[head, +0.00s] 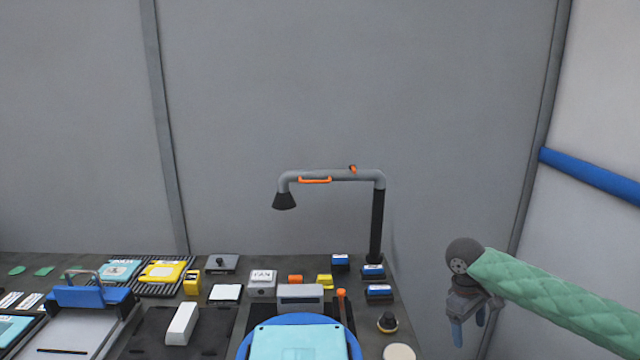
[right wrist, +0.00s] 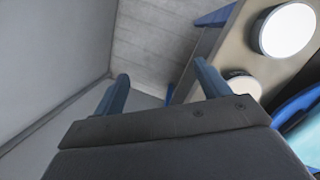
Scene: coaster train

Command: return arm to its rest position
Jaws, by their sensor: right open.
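My right arm comes in from the right edge of the head view in a green quilted sleeve. My right gripper (head: 468,332) hangs down from its dark wrist, to the right of the bench, over no object. Its two blue fingers are apart with nothing between them. In the right wrist view the right gripper (right wrist: 162,90) also shows both blue fingers spread and empty. My left gripper is in neither view.
The dark bench (head: 225,345) holds a lamp-like grey pipe arm (head: 340,176) on a black post, a blue round stand with a light-blue plate (head: 298,343), a white block (head: 182,324), a black knob (head: 387,322) and a pale disc (head: 399,352). A blue rail (head: 590,178) runs along the right wall.

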